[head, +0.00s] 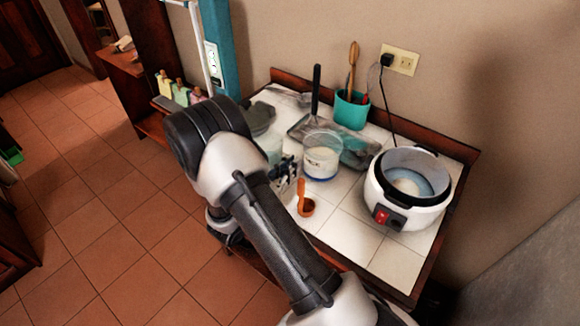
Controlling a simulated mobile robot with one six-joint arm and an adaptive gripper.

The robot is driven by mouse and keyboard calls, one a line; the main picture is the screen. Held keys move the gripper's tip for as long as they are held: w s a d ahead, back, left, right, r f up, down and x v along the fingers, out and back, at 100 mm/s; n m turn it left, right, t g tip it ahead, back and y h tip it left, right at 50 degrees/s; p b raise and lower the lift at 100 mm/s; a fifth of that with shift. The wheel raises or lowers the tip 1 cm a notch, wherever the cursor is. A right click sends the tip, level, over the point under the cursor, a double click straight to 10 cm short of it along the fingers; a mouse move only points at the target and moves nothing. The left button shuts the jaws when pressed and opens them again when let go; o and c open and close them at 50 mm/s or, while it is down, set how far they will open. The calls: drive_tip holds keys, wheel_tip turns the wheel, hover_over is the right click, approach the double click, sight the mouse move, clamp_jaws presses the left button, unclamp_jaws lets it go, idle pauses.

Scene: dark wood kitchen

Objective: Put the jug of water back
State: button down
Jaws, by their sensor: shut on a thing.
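A clear, pale greenish vessel, which looks like the jug (271,146), shows just behind my arm over the left part of the tiled counter. My arm hides much of it, so I cannot tell its water level or whether it touches the counter. My gripper (287,168) is at its right side, shut on it, with the fingers partly hidden. A clear tub (322,160) with white contents stands on the counter to the right of my gripper.
An open white rice cooker (410,207) with water and white grains stands at the right. A teal utensil pot (351,110) and a grey tray (315,127) are behind. Bare tiles (345,226) lie in front.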

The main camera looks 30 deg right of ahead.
drive_tip(key=c, duration=1.7)
unclamp_jaws()
drive_tip(key=shift+f, duration=0.1)
drive_tip(key=shift+r, duration=0.25)
drive_tip(key=p+v, duration=0.2)
drive_tip(key=v, duration=1)
